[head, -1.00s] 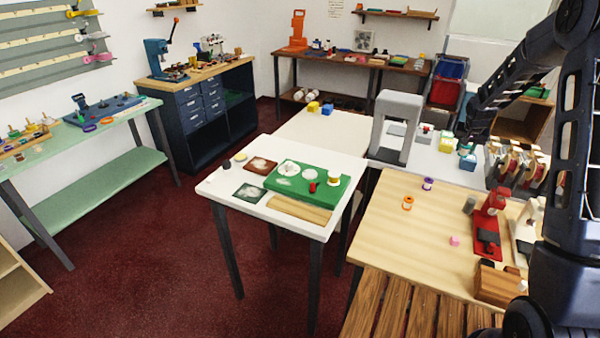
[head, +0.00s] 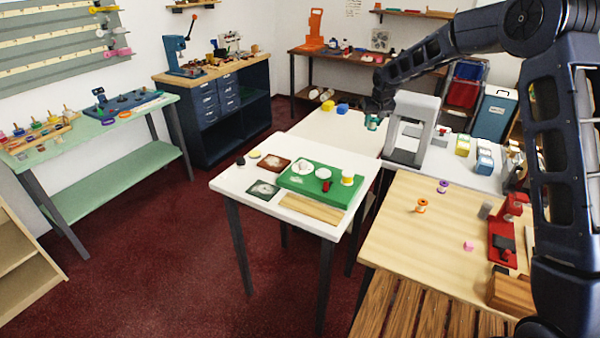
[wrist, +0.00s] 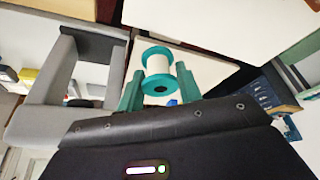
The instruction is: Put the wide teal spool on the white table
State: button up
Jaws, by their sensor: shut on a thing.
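The wide teal spool (wrist: 158,72), with teal flanges and a pale wound middle, is held between the two fingers of my gripper (wrist: 160,92) in the wrist view. In the head view the spool (head: 372,123) hangs below my gripper (head: 374,110), over the right part of the pale back table (head: 325,128), left of the grey arch. It appears held above the surface. A white table (head: 232,186) stands in front, with a green mat on it.
The grey arch (head: 417,115) stands close on the right of my gripper; it also shows in the wrist view (wrist: 50,95). Blue and yellow blocks (head: 342,108) lie at the pale table's back. The pale table's front is clear.

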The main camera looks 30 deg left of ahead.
jog(key=s+a+r+n, duration=0.2)
jog(key=s+a, duration=0.6)
jog(key=a, duration=0.3)
jog(key=shift+y, duration=0.4)
notch_tip(320, 180, down, 20)
jog(key=shift+r, duration=0.15)
jog(key=o, duration=0.5)
jog(key=shift+o, duration=0.8)
